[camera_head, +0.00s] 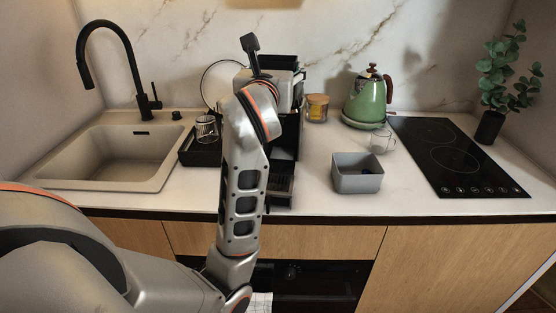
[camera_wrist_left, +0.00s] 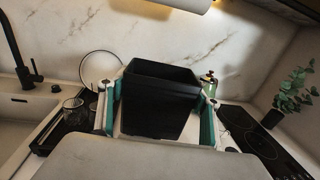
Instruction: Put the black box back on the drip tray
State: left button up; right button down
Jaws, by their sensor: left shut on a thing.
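The black box (camera_wrist_left: 160,103) is an open-topped dark bin, upright between the two teal-padded fingers of my left gripper (camera_wrist_left: 160,112), which is shut on it. In the head view its dark top (camera_head: 280,62) shows above my wrist, and my left gripper (camera_head: 272,75) is mostly seen from behind, fingers hidden. The box is held high, over or in front of the black coffee machine (camera_head: 290,130). The slotted black drip tray (camera_head: 280,185) is low at the machine's front, partly covered by my forearm. My right gripper is not in view.
A grey bin (camera_head: 357,174) and a glass cup (camera_head: 382,140) stand to the right, with a green kettle (camera_head: 368,100) and a jar (camera_head: 317,107) behind. A sink (camera_head: 115,155) and a glass on a dark rack (camera_head: 203,150) are left. The hob (camera_head: 450,155) is far right.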

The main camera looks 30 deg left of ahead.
pick_arm(q)
notch_tip(320, 180, down, 19)
jog(key=b, duration=0.5)
jog(key=shift+f, duration=0.6)
jog(key=o, duration=1.1)
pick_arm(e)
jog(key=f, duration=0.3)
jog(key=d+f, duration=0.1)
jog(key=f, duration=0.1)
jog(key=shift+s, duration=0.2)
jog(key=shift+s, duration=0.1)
